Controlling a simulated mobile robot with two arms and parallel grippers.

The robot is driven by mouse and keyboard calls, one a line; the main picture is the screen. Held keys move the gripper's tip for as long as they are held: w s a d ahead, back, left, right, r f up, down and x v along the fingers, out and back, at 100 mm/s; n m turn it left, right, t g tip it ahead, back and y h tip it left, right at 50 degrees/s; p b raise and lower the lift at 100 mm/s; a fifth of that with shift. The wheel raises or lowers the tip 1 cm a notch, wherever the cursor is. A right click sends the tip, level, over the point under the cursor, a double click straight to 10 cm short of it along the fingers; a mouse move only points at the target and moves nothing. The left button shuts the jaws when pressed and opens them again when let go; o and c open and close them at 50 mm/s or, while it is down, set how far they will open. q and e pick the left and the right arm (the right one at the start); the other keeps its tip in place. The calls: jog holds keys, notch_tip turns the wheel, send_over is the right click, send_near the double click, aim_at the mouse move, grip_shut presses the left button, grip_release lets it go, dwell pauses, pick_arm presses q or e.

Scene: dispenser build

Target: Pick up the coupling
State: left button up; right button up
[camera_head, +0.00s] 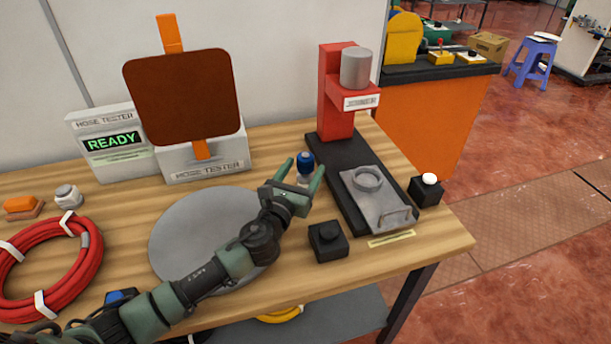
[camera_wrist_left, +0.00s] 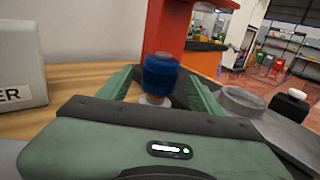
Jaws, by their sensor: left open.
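The coupling (camera_head: 305,163) is a small upright piece with a blue top and a pale lower part. It stands on the wooden table near the left edge of the black base of the red press. My left gripper (camera_head: 302,178) is open, its green fingers pointing at the coupling. In the left wrist view the coupling (camera_wrist_left: 161,76) shows between the two open fingers (camera_wrist_left: 160,88), its blue top clear and its lower part partly hidden by the gripper body. I cannot tell whether either finger touches it. My right gripper is not in view.
The red press (camera_head: 338,115) with a grey fixture plate (camera_head: 378,205) stands to the right. A black block (camera_head: 328,242) and a black box with a white button (camera_head: 427,190) are near. A hose tester (camera_head: 110,140), grey disc (camera_head: 185,235) and red hose coil (camera_head: 88,270) are left.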

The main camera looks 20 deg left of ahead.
pick_arm(q)
jog(key=w, duration=0.5)
jog(key=shift+w+d+f, duration=0.15)
jog(key=shift+w, duration=0.05)
grip_shut()
